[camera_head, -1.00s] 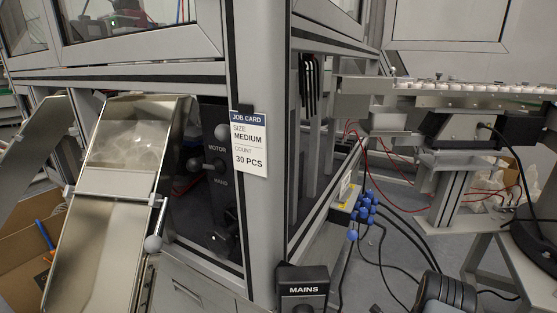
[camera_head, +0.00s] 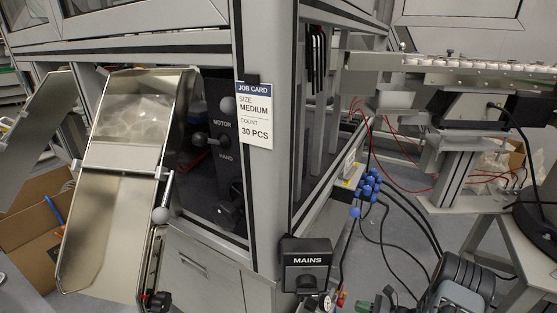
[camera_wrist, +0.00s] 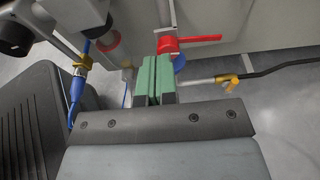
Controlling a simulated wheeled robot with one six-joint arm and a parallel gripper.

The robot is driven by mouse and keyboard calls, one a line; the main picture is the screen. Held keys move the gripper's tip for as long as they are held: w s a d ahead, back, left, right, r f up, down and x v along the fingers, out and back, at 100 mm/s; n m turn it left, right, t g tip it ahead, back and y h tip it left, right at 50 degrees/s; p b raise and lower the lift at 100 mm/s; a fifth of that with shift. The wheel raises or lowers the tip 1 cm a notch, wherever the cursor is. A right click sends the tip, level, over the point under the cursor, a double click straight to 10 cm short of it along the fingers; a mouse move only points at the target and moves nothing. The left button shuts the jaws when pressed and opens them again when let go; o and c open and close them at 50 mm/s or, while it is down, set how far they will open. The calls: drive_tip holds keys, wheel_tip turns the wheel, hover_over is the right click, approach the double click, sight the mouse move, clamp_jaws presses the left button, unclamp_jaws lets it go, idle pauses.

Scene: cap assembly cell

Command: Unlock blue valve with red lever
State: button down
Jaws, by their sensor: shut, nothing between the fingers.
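In the wrist view, the red lever (camera_wrist: 190,41) points right from a valve body on a pale cabinet wall. A small part of the blue valve (camera_wrist: 179,63) shows just below the lever, partly hidden. My gripper (camera_wrist: 154,68) has green fingers, shut and empty. Its tips appear just in front of and below the lever's left end; I cannot tell whether they touch. In the head view, my gripper (camera_head: 384,302) is at the bottom edge, and a small red part (camera_head: 341,298) shows to its left under the MAINS box.
The black MAINS box (camera_head: 305,262) sits at the cabinet corner. Blue connectors (camera_head: 368,188) with black cables lie behind.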

drive_tip(key=shift+s+d, duration=0.3)
drive_tip(key=shift+d, duration=0.25)
